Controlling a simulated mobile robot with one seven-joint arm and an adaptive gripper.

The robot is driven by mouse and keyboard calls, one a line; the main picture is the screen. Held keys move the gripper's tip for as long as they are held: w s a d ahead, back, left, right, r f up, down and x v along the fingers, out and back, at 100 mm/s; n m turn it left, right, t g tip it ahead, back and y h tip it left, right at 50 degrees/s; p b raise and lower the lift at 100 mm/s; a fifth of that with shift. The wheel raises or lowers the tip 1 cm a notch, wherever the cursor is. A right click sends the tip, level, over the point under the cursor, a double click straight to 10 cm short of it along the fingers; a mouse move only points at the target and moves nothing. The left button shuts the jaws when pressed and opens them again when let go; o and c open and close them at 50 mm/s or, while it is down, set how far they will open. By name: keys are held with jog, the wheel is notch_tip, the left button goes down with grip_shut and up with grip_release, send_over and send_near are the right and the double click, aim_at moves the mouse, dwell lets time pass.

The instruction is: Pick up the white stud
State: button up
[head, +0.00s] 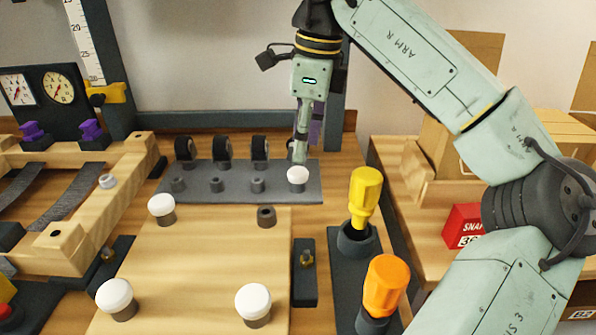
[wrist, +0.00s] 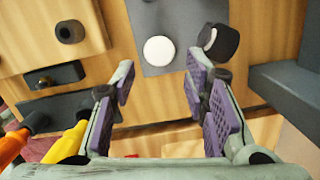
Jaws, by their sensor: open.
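One white stud (head: 298,177) stands at the right end of a dark grey plate (head: 240,189). It also shows in the wrist view (wrist: 158,50), seen from above, just ahead of the gap between my fingertips. More white studs stand on the wooden board (head: 200,255): one at its far left corner (head: 161,208), one at the near left (head: 117,297) and one at the near right (head: 253,302). My gripper (head: 302,153) is open and empty, pointing down close above the stud on the plate. Its purple-padded fingers (wrist: 160,78) are spread apart. I see no contact with the stud.
Black wheels (head: 222,149) stand along the plate's back, one close to my right finger in the wrist view (wrist: 218,42). An empty dark socket (head: 266,216) sits at the board's far right corner. Yellow (head: 366,192) and orange (head: 385,283) handled tools stand at the right.

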aim_at(300, 171)
jog(key=f, duration=0.7)
jog(key=shift+a+f+p, duration=0.3)
jog(key=shift+a, duration=0.1)
jog(key=shift+c, duration=0.2)
jog(key=c, duration=0.6)
